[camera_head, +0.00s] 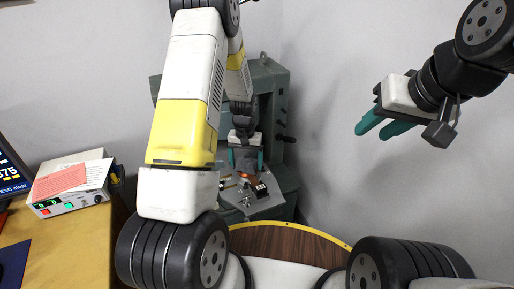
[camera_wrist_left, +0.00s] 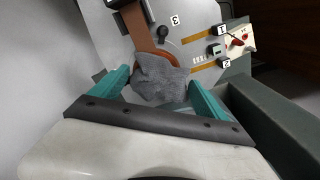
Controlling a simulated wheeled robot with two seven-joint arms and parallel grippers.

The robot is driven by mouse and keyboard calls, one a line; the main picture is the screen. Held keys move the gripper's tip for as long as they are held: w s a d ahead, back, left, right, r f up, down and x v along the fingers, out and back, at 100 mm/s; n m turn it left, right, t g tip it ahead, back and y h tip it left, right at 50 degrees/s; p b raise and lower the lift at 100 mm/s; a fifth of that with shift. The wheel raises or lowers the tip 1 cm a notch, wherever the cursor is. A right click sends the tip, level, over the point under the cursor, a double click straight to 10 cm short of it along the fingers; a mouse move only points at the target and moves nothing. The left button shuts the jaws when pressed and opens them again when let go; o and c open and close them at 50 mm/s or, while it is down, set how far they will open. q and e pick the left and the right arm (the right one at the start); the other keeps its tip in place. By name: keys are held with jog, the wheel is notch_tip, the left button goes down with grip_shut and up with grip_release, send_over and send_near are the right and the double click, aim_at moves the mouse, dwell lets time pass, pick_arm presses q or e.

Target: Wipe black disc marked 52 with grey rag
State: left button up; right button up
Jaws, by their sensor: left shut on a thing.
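My left gripper (camera_wrist_left: 162,84) reaches into the green-grey machine and is shut on the grey rag (camera_wrist_left: 158,80), a crumpled cloth between its teal fingers. In the head view the left gripper (camera_head: 245,160) hangs over the machine's grey plate. The rag overlaps a round brown-orange piece (camera_wrist_left: 138,28) in the wrist view; I cannot tell whether they touch. I cannot make out a black disc marked 52; it may be hidden or too small to read. My right gripper (camera_head: 373,131) is empty, its teal fingers apart, in the air at the right.
The grey plate (camera_wrist_left: 106,34) bears labels 1, 2 and 3 and a small black knob (camera_wrist_left: 162,31). A white block with red parts (camera_wrist_left: 240,38) sits at its right. The machine (camera_head: 272,88) stands against the wall. A white instrument box (camera_head: 72,183) is on the wooden desk at left.

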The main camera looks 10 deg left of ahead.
pick_arm(q)
jog(key=shift+a, duration=0.4)
jog(key=shift+d, duration=1.4)
jog(key=shift+a, duration=0.1)
jog(key=shift+a, duration=1.3)
jog(key=shift+d, duration=0.1)
jog(key=shift+d, duration=1.3)
